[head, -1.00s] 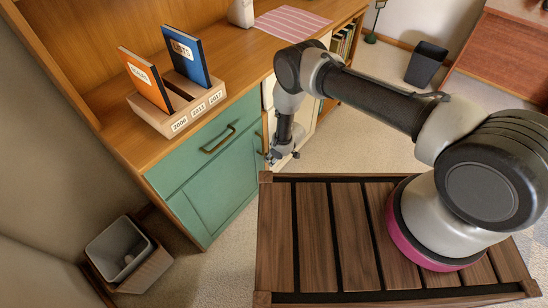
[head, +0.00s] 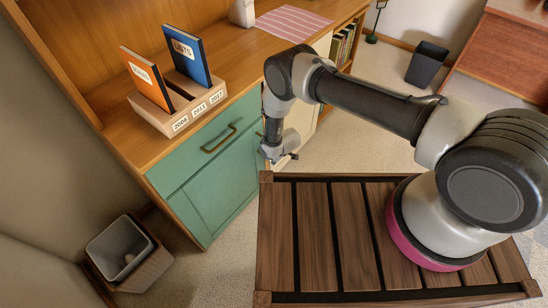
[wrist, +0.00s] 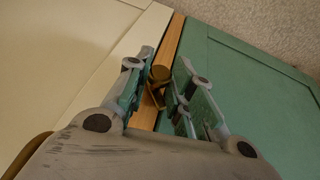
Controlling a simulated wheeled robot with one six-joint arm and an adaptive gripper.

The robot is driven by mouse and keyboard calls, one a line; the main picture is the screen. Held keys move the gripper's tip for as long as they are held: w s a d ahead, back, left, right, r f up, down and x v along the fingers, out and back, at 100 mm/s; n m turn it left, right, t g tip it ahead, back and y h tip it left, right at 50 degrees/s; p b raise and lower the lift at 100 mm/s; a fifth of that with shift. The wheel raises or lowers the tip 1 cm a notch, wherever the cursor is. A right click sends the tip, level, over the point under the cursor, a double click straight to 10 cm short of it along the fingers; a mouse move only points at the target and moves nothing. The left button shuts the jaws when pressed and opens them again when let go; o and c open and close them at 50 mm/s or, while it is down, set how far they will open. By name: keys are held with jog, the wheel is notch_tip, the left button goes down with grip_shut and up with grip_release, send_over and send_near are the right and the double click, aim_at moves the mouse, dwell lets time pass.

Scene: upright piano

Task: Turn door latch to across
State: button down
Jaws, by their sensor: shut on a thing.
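The brass door latch (wrist: 158,73) sits on the wooden strip between a cream door (wrist: 75,60) and a green door (wrist: 260,85) in the wrist view. My gripper (wrist: 160,82) has its two fingers on either side of the latch and is shut on it. Part of the latch is hidden between the fingers, so its exact angle is hard to tell. In the head view my gripper (head: 279,157) is low at the right edge of the green door (head: 222,195), and the latch is hidden there.
A slatted wooden platform (head: 312,235) is close below my gripper. Above the green door is a drawer with a brass handle (head: 218,140). A book holder (head: 180,118) stands on the wooden top. A bin (head: 120,250) is at lower left.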

jog(key=shift+a+t+h, duration=0.1)
jog(key=shift+t+h, duration=0.3)
jog(key=shift+t, duration=0.1)
jog(key=c, duration=1.3)
grip_release()
jog(key=shift+o, duration=0.2)
jog(key=v, duration=1.2)
